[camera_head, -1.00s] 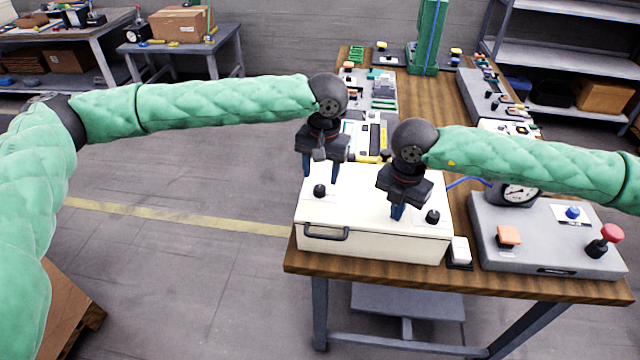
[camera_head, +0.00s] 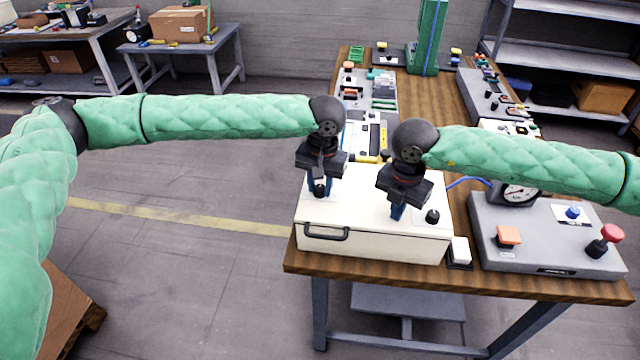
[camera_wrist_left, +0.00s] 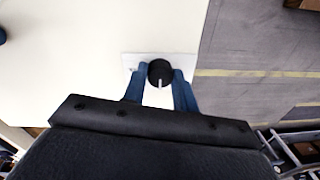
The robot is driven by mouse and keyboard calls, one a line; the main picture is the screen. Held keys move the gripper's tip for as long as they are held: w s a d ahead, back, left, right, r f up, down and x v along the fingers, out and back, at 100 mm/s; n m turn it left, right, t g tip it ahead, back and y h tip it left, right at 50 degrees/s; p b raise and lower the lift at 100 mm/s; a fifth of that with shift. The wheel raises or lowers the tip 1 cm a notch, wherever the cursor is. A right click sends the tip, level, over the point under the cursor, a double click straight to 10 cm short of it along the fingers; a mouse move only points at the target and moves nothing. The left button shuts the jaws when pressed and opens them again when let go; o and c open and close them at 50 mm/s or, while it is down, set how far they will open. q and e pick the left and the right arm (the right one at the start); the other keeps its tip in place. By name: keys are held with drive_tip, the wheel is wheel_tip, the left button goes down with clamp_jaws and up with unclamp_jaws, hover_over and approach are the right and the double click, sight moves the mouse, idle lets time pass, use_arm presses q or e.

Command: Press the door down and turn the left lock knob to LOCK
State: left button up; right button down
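The white door (camera_head: 364,218) lies closed on its box, with a dark handle (camera_head: 326,232) on the front face. The black left lock knob (camera_head: 319,191) stands on the door's left part. It also shows in the left wrist view (camera_wrist_left: 160,73), with a white pointer line. My left gripper (camera_head: 319,188) is lowered at the knob, its blue fingers one on each side. The left wrist view shows the fingers (camera_wrist_left: 160,90) apart around the knob; contact is unclear. The right knob (camera_head: 432,216) is black too. My right gripper (camera_head: 397,213) points down with fingertips at the door top, its fingers close together.
A white rocker switch (camera_head: 459,252) stands right of the box. Beyond it is a grey panel (camera_head: 545,238) with a gauge (camera_head: 518,193), an orange button and a red knob. Boards and tools lie on the wooden bench behind.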

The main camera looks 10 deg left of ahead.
use_arm(q)
drive_tip(key=shift+m, duration=0.4)
drive_tip(key=m, duration=0.3)
drive_tip(key=shift+m, duration=0.4)
drive_tip(key=m, duration=0.4)
drive_tip(key=shift+a, duration=0.1)
drive_tip(key=m, duration=0.5)
drive_tip(key=shift+h, duration=0.3)
drive_tip(key=m, duration=0.4)
drive_tip(key=shift+a, duration=0.1)
drive_tip(key=shift+m, duration=0.3)
drive_tip(key=o, duration=1)
drive_tip(key=shift+r, duration=0.1)
